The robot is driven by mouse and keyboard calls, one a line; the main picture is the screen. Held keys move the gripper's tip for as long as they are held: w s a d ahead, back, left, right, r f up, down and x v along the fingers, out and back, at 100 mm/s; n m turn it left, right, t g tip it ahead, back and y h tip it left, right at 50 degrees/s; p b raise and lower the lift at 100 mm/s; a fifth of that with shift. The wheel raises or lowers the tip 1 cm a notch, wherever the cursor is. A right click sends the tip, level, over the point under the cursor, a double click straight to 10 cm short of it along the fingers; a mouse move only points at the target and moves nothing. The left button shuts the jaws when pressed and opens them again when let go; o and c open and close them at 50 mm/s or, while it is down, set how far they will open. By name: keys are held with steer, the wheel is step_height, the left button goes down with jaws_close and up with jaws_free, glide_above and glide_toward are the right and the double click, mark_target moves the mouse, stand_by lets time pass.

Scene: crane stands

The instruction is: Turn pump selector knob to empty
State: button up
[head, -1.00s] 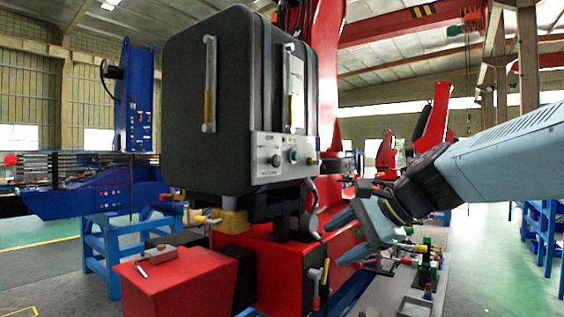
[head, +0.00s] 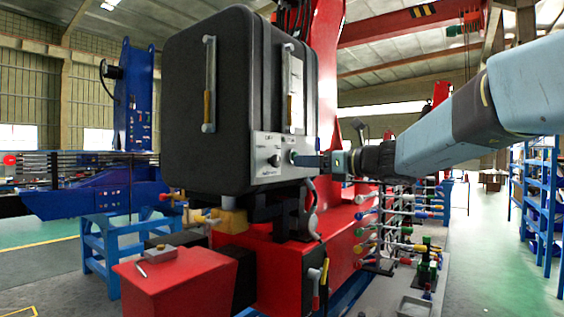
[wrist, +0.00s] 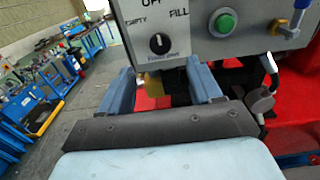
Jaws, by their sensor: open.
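The black pump selector knob (wrist: 159,43) is on a light grey control panel (wrist: 188,48), with EMPTY at its upper left, OFF above and FILL at its upper right. Its white mark points up, roughly toward OFF. The knob (head: 274,160) also shows in the head view, low on the black tank's front. My gripper (wrist: 160,82) is open and empty in the wrist view. Its two blue-grey fingers are spread apart below the panel's lower edge in that picture, and the knob appears between and above them. In the head view my gripper (head: 298,159) is just right of the knob.
A green button (wrist: 223,22) is right of the knob, and a blue-handled valve (wrist: 296,18) is further right. The black tank (head: 220,110) rises above the panel. Several coloured levers (head: 385,230) stand below my arm. A red box (head: 178,285) is at lower left.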

mark_target(278, 160)
steer(key=x, duration=0.9)
steer(key=shift+w+a, duration=0.3)
